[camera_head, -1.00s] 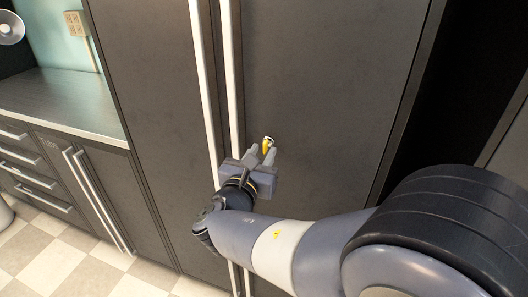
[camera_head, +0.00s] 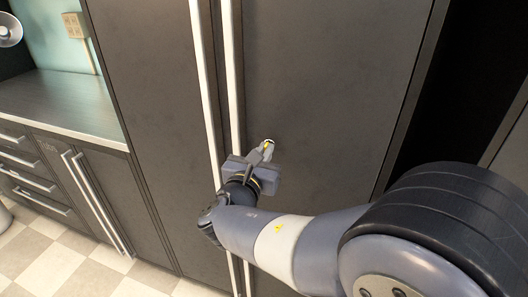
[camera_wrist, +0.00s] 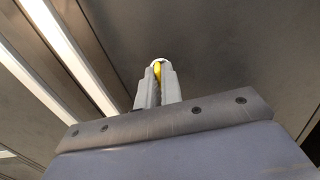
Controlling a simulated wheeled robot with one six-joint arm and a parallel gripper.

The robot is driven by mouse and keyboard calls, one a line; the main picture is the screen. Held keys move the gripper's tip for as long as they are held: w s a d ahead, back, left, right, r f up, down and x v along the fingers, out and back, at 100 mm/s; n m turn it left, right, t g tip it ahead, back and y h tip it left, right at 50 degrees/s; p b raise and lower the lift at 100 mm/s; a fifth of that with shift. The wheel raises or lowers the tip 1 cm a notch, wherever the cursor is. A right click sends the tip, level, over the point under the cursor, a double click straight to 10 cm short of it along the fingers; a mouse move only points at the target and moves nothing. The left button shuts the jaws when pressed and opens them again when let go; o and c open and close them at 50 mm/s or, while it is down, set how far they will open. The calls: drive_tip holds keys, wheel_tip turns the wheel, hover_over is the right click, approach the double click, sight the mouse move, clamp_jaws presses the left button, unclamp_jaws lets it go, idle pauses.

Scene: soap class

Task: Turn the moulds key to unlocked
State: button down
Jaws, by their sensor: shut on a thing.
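The yellow key (camera_head: 267,145) sits in a pale round lock on the dark cabinet door, just right of the long vertical handles. My gripper (camera_head: 264,154) is at the door with its two fingers shut on the key. In the wrist view the key (camera_wrist: 157,69) shows as a yellow strip between the fingertips of my gripper (camera_wrist: 157,84), with the pale lock ring behind it. The fingers hide most of the key. I see no lock markings.
Two long pale door handles (camera_head: 232,80) run vertically close to the left of my gripper. A counter (camera_head: 65,105) with drawers stands at the left. The door face right of the lock is clear.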

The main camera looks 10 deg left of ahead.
drive_tip(key=shift+f+b, duration=0.1)
drive_tip(key=shift+b, duration=0.25)
drive_tip(key=m+b, duration=0.9)
drive_tip(key=b, duration=0.2)
drive_tip(key=m+b, duration=0.9)
drive_tip(key=b, duration=0.2)
drive_tip(key=shift+d+f, duration=0.15)
drive_tip(key=shift+d, duration=0.05)
drive_tip(key=shift+b, duration=0.3)
drive_tip(key=c, duration=1.6)
unclamp_jaws()
drive_tip(key=shift+s, duration=0.1)
drive_tip(key=s, duration=0.3)
drive_tip(key=s+p, duration=0.1)
drive_tip(key=s, duration=0.3)
drive_tip(key=s+a, duration=0.1)
drive_tip(key=s, duration=0.2)
drive_tip(key=shift+s, duration=0.35)
